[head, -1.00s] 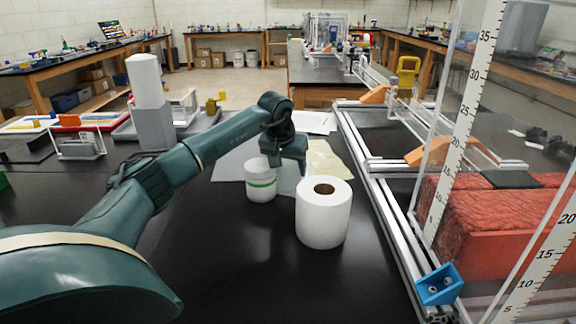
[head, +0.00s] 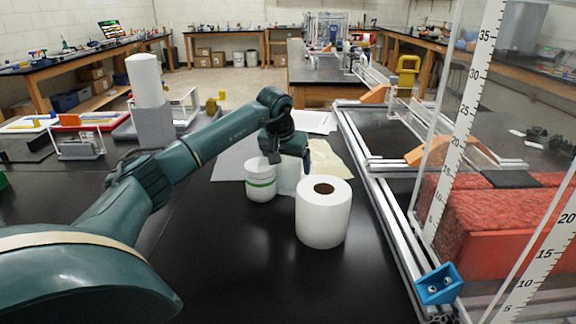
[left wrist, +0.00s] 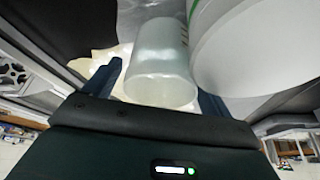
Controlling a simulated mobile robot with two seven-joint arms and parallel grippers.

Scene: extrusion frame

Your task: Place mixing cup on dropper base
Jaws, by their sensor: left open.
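A translucent cup (left wrist: 160,75), which looks like the mixing cup, lies between the two fingers of my left gripper (left wrist: 159,80) in the left wrist view. The fingers are spread on either side of it, with a gap visible on the left. In the head view the cup (head: 287,182) is partly hidden below my left gripper (head: 288,158), beside the white tub with a green band (head: 261,183). I cannot tell which object is the dropper base. My right gripper is not in view.
A white paper roll (head: 323,222) stands close in front of the cup. An aluminium extrusion frame (head: 377,196) runs along the right, near a clear ruled panel (head: 465,130). A grey block with a white cylinder (head: 154,126) stands at the back left. The front black table is clear.

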